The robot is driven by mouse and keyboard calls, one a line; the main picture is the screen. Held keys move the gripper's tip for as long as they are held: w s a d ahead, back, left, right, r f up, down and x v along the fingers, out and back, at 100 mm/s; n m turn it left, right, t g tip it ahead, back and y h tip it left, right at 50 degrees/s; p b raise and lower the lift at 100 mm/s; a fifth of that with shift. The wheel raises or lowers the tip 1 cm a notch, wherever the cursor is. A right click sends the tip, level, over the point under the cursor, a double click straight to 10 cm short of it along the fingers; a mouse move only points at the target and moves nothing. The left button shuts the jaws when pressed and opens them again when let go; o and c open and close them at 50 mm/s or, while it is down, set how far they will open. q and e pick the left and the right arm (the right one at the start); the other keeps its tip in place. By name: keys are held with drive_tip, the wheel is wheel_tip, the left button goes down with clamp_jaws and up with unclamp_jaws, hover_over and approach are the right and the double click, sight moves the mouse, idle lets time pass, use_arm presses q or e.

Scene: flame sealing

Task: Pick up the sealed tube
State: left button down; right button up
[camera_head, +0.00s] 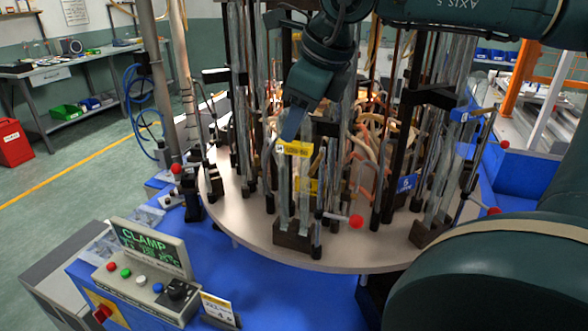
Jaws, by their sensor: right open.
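Clear glass tubes stand upright around a round turntable (330,258). I cannot tell which tube is the sealed one. My right gripper (290,125) comes down from above, just over the yellow tag and close to the tops of the front tubes. It is open, and its far finger is hard to make out. Nothing shows held in it. My left gripper is not in view.
Black posts and clamp levers with red knobs (356,221) crowd the turntable's rim. Copper and orange tubing (365,150) fills its middle. A control box (150,268) reading CLAMP stands at the front left.

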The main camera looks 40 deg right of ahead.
drive_tip(key=shift+c, duration=0.4)
clamp_jaws()
drive_tip(key=shift+r, duration=0.2)
